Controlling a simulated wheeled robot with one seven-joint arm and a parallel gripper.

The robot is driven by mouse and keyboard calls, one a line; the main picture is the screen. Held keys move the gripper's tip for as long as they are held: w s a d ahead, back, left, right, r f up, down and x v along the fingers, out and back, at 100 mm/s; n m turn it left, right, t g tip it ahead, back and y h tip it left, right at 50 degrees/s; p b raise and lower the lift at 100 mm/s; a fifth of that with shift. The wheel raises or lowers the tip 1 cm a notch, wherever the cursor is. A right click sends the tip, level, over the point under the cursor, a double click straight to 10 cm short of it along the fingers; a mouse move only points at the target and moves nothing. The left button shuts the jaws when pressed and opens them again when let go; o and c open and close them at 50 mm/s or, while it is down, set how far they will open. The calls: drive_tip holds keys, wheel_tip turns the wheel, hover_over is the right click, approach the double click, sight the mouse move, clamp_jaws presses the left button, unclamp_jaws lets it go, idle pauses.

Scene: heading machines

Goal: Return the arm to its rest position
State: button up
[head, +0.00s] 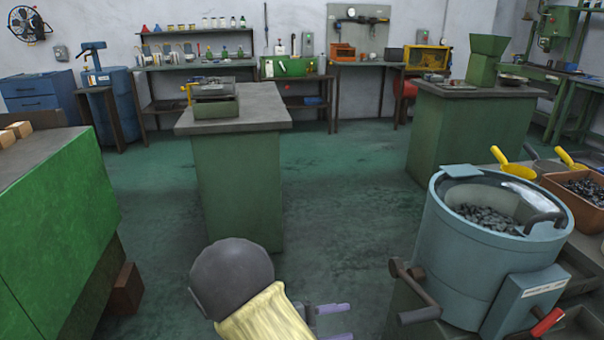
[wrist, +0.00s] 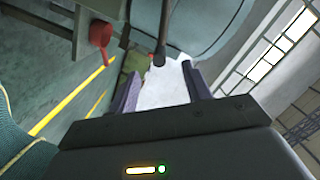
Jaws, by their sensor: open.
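My arm shows at the bottom middle of the head view, with a dark rounded joint and a pale yellow ribbed sleeve. My gripper (head: 328,318) sticks out to the right of it, its purple-grey fingers partly cut off by the lower edge. In the wrist view my gripper (wrist: 160,95) has its two fingers apart, with nothing between them. It is left of the blue-grey drum machine (head: 490,250) in the head view. The drum also shows in the wrist view (wrist: 205,25), beyond the fingers. I see no contact between them.
The drum holds dark small parts; a red-tipped handle (head: 547,322) is at its front. A green machine (head: 60,230) stands at left, and a green pedestal (head: 238,190) ahead. Yellow scoops (head: 513,165) and a brown bin (head: 578,190) are at right. Green floor (head: 340,215) between is clear.

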drive_tip(key=w+d+n+t+y, duration=0.2)
drive_tip(key=w+n+t+y, duration=0.3)
drive_tip(key=w+n+y, duration=0.55)
drive_tip(key=s+d+r+n+g+y+p, duration=0.1)
drive_tip(key=s+d+r+n+g+y, duration=0.15)
drive_tip(key=s+n, duration=0.65)
drive_tip(key=s+d+r+n+g+y, duration=0.2)
drive_tip(key=s+n+g+y, duration=0.2)
drive_tip(key=s+n, duration=0.45)
wheel_tip(320, 180, up, 31)
drive_tip(key=s+m+p, duration=0.1)
drive_tip(key=m+p, duration=0.1)
drive_tip(key=p, duration=2.9)
drive_tip(key=shift+s+p, duration=0.3)
drive_tip(key=shift+p, duration=0.1)
